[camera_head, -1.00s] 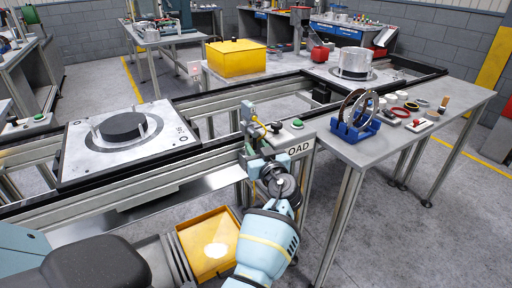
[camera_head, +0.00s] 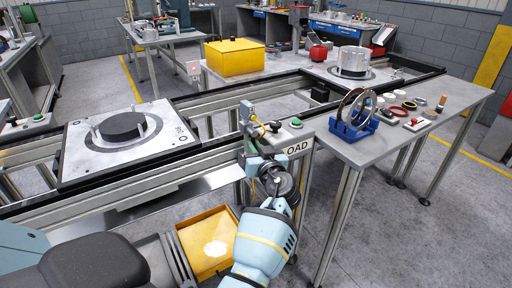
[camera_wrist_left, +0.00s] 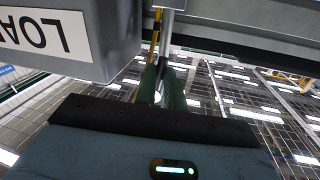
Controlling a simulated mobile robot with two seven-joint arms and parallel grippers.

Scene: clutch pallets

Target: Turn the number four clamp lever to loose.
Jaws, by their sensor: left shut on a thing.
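My left gripper (camera_head: 252,153) is at the front rail, beside the unit with the LOAD label, reaching up from below. In the left wrist view its green fingers (camera_wrist_left: 163,88) are close together, shut on a slim part beneath a grey upright rod (camera_wrist_left: 167,28). The fingers hide most of the held part, which sits where the clamp lever would be. I cannot read a number four or a loose mark. A small clamp-like fixture with a yellow part (camera_head: 257,128) stands just above the gripper. My right gripper is not in view.
The LOAD box (camera_head: 298,148) with a green button is close right of the gripper. A pallet (camera_head: 75,155) with a dark disc sits on the conveyor at left. A yellow tray (camera_head: 190,238) lies below. A blue rack (camera_head: 352,132) with rings stands on the right table.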

